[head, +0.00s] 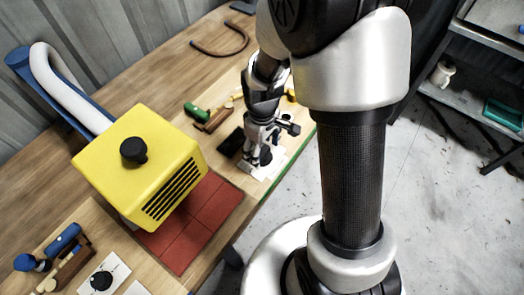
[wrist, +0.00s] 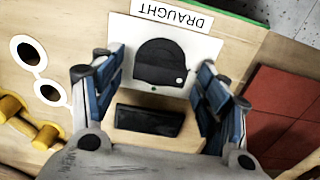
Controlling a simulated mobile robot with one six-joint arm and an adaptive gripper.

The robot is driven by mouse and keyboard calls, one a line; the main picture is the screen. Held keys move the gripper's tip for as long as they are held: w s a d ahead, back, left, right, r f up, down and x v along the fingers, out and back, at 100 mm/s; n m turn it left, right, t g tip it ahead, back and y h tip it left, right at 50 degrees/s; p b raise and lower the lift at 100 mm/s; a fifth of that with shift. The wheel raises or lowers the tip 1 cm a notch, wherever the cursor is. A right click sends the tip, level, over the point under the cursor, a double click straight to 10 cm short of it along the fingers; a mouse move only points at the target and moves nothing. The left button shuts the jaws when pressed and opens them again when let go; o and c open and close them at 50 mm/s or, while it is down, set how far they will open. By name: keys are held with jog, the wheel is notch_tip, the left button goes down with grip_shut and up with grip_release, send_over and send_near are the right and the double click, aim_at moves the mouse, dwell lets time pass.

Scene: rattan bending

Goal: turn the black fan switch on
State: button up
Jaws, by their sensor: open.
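A dark rounded knob (wrist: 162,64) with a small pale dot sits on a white plate (wrist: 197,45) in the wrist view. A label reading DRAUGHT (wrist: 172,14) lies beside the plate, upside down in the picture. A black rectangular block (wrist: 150,120) lies closer to my palm. Either could be the fan switch; neither is labelled as one. My gripper (wrist: 160,72) is open, its blue-padded fingers on either side of the knob and apart from it in the picture. In the head view my gripper (head: 264,156) is low over the white plate (head: 276,162), hiding part of it.
A yellow box (head: 140,165) with a black top knob stands on red tiles (head: 205,215) left of my gripper. Another black knob (head: 102,281) sits on a white plate at lower left. A green-handled tool (head: 197,113) and a bent rattan piece (head: 222,50) lie farther back. The bench edge is close by.

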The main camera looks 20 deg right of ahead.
jog(key=shift+f, duration=0.35)
jog(key=shift+c, duration=0.3)
jog(key=c, duration=1)
